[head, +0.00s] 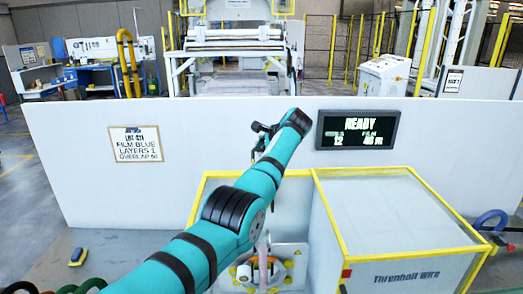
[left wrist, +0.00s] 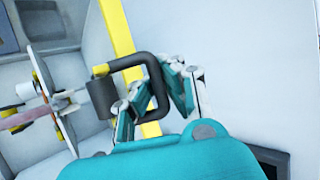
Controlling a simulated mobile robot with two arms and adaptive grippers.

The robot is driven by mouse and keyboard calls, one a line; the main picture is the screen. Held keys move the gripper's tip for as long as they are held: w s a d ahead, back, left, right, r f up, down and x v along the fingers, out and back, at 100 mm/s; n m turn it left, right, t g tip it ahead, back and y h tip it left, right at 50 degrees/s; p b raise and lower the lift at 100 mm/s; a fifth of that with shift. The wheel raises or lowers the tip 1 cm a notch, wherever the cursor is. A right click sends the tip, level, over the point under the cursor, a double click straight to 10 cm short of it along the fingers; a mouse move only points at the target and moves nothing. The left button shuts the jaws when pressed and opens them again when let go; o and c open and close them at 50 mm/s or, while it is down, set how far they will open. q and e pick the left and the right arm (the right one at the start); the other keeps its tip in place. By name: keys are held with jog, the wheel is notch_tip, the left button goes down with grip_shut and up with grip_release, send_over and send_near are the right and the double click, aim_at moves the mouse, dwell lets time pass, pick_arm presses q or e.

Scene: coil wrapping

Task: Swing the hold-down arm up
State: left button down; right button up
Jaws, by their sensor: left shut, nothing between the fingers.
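A dark grey bent bar with a roller at its end (left wrist: 103,97), which looks like the hold-down arm, shows in the left wrist view against a yellow frame edge. My left gripper (left wrist: 153,97) is beside the bend of this bar, and the bar's far end disappears behind its fingers. The gripper is shut and holds nothing. I cannot tell whether it touches the bar. In the head view my left gripper (head: 262,140) is partly hidden by my own teal arm, in front of the white wall. My right gripper is not in view.
A white machine cabinet with yellow edges (head: 395,218) stands at the right. A spindle with rollers (head: 262,270) sits low beside my arm. A white wall (head: 215,125) with an order sign (head: 136,144) and a READY display (head: 357,130) runs behind. A blue ring (head: 490,220) lies far right.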

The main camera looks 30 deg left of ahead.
pick_arm(q)
jog(key=shift+r, duration=0.35)
jog(key=c, duration=1.4)
grip_release()
jog(key=shift+s+d, duration=0.1)
jog(key=shift+d, duration=0.1)
jog(key=shift+f, duration=0.1)
jog(key=shift+s+d+r, duration=0.1)
jog(key=shift+d+r, duration=0.15)
jog(key=v, duration=1.1)
jog(key=shift+s+d, duration=0.15)
